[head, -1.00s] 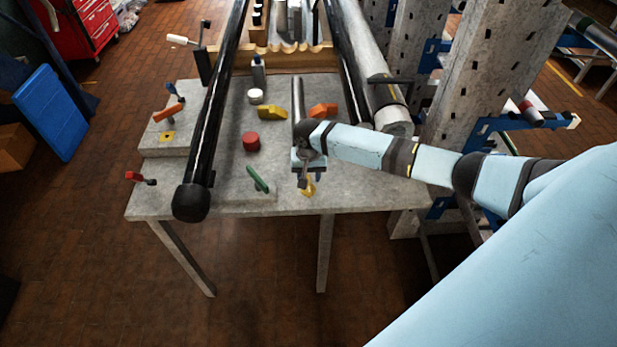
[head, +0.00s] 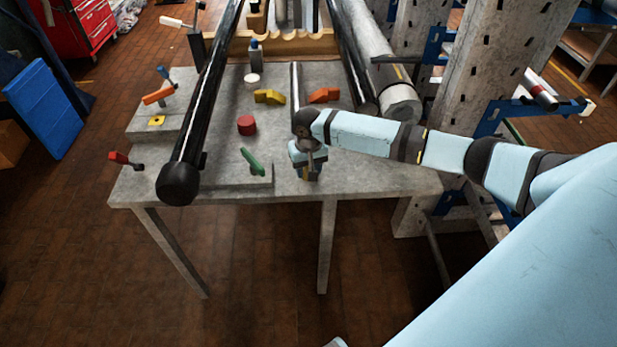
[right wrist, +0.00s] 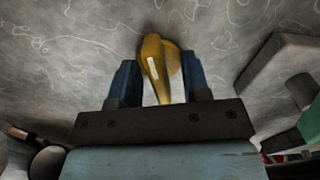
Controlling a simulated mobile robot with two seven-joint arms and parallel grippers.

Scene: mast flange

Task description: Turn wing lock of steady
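A yellow wing-shaped piece (right wrist: 154,68), which looks like the wing lock, stands against the grey mottled surface in the right wrist view. My right gripper (right wrist: 161,82) is open, with one dark blue finger on each side of the piece. My left gripper is not in view.
A green lever (head: 252,162) and a red knob (head: 246,125) are left of my right gripper. Yellow (head: 269,97) and orange (head: 324,95) blocks lie behind it. A long black pole (head: 205,110) crosses the table's left part. A concrete post (head: 505,70) stands right.

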